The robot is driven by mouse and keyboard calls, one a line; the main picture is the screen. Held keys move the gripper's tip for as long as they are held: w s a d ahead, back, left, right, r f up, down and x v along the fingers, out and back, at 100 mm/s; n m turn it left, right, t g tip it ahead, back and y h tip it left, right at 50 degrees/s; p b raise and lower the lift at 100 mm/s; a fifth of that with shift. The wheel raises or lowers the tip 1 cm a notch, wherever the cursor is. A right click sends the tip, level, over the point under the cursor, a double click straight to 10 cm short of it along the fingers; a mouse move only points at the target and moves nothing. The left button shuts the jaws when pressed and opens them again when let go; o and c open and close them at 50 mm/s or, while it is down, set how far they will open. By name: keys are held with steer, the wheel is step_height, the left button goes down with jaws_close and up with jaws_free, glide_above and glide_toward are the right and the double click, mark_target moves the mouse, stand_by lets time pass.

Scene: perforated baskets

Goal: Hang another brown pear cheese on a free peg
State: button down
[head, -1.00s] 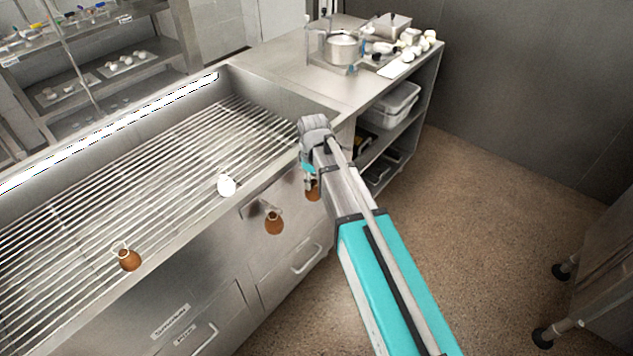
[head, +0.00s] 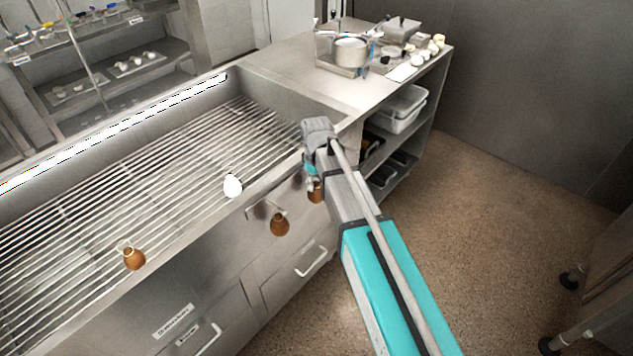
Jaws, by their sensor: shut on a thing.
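My gripper (head: 311,183) is at the front edge of the slatted basin, near its right end. It is shut on a brown pear cheese (head: 316,193), which is partly hidden by my arm. A second brown pear cheese (head: 280,225) hangs by a pale cord on the basin's front, to the left of and lower than my gripper. A third brown pear cheese (head: 134,260) is at the front edge of the slats, farther left. A white cheese (head: 232,186) is also by the slats. Any peg near my gripper is too small or hidden to make out.
The metal basin (head: 290,92) with its slatted rack (head: 150,165) fills the left. A steel counter (head: 290,58) at the back holds a pot (head: 351,52) and several white pieces. Drawers with handles (head: 311,263) are below the basin.

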steer(key=shift+c, duration=0.5)
jaws_free()
steer(key=shift+s+r, duration=0.1)
